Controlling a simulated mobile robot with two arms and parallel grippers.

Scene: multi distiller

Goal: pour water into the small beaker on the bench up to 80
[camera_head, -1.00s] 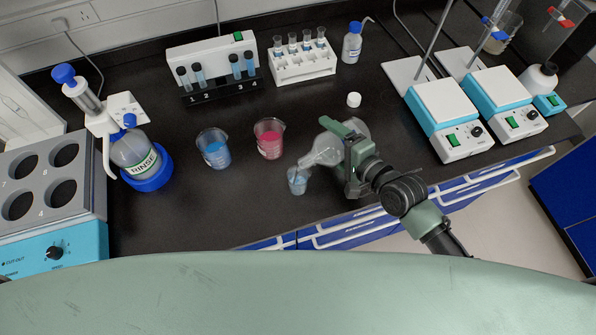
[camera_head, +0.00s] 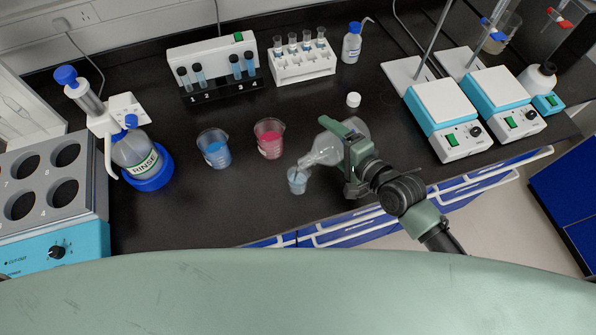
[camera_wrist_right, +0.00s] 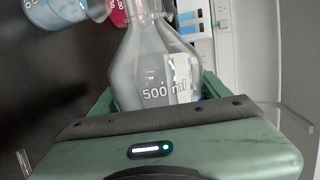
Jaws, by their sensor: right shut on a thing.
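The small beaker (camera_head: 297,181) stands upright on the black bench near its front edge, with pale blue liquid in it. The fill mark is too small to read. My right gripper (camera_head: 347,150) is shut on a clear flask (camera_head: 323,150), tilted to the left with its mouth at the small beaker's rim. In the right wrist view the flask (camera_wrist_right: 150,75) reads "500 ml" and lies between the fingers of my right gripper (camera_wrist_right: 155,105). A beaker (camera_wrist_right: 60,15) with pale blue liquid shows at upper left there. My left gripper is not in view.
A blue-liquid beaker (camera_head: 213,150) and a pink-liquid beaker (camera_head: 269,138) stand behind the small beaker. A white cap (camera_head: 353,100) lies behind the flask. A rinse bottle (camera_head: 135,155) stands left; two stirrer hotplates (camera_head: 440,105) stand right. Bench front left of the small beaker is clear.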

